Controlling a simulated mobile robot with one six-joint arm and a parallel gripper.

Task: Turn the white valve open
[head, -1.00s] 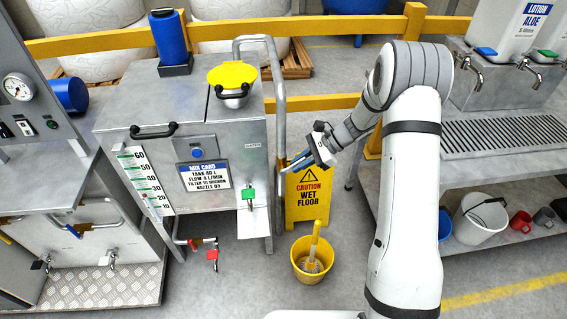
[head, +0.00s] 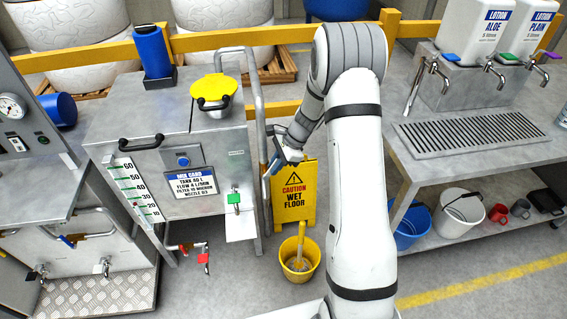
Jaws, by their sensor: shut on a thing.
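My gripper (head: 275,165) is beside the grey bent pipe (head: 258,110) at the right side of the steel tank (head: 125,170). Its jaws are shut on a small part close to that pipe. The jaws and wrist hide most of this part, and I cannot tell whether it is the white valve. No valve handle stands out clearly as white. A green-tagged tap (head: 234,200) is on the tank front and a red-tagged tap (head: 203,258) is low below it. A pale-tagged tap (head: 104,266) is at the lower left.
A yellow wet-floor sign (head: 294,205) stands just behind my gripper. A yellow bucket (head: 300,268) with a brush is on the floor in front. A steel drain bench (head: 470,135) with lotion jugs (head: 474,35) stands at the right. A yellow rail (head: 215,40) runs behind.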

